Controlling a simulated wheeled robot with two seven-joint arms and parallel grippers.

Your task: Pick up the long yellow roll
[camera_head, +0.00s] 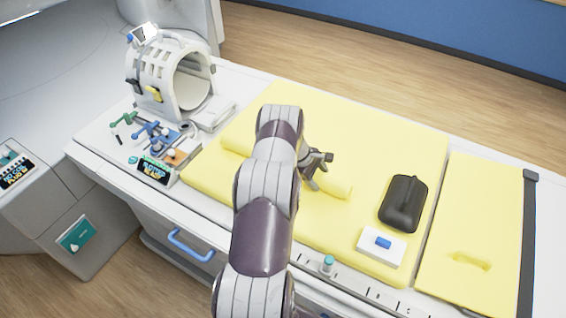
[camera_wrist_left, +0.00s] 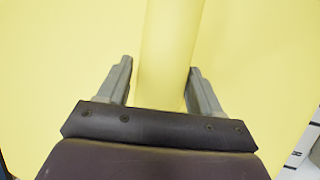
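The long yellow roll (camera_head: 333,184) lies on the yellow padded table top. My left arm hides its middle, and its other end shows left of the arm. My left gripper (camera_head: 318,168) is over the roll, toward its right part. In the left wrist view the roll (camera_wrist_left: 166,45) runs between the two open fingers of my left gripper (camera_wrist_left: 158,68), one on each side. The right finger looks close to the roll and a small gap shows by the left one. I cannot tell how deep the fingertips reach. My right gripper is not in view.
A black case (camera_head: 404,204) and a white box with a blue piece (camera_head: 381,246) lie right of the roll. A white coil frame (camera_head: 170,75) and several small coloured tools (camera_head: 160,133) stand at the left. The pad behind the roll is clear.

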